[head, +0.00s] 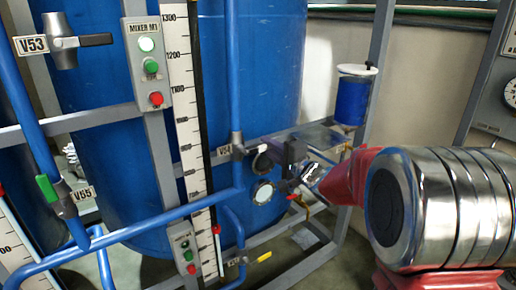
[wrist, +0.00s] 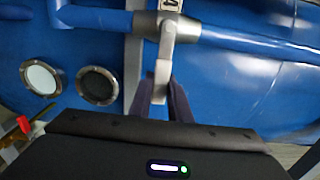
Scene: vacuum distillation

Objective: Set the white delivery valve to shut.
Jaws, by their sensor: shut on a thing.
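The white delivery valve (head: 238,143) sits on a vertical blue pipe in front of the large blue tank, beside a tag that seems to read V54. In the wrist view its grey body (wrist: 165,26) is on the pipe, and its pale handle (wrist: 163,72) points toward my gripper, square across the pipe. My gripper (wrist: 164,108) has its two dark fingers on either side of the handle's end and is shut on it. In the head view my gripper (head: 268,152) reaches the valve from the right; its body hides part of the area behind.
Two round ports (wrist: 40,78) are on the tank close to my gripper. Valve V53 (head: 80,41) with a black handle and a green-handled valve (head: 47,191) are at left. The mixer panel (head: 147,62) and a ruler strip (head: 183,100) stand left of the pipe. A grey frame (head: 375,75) rises behind.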

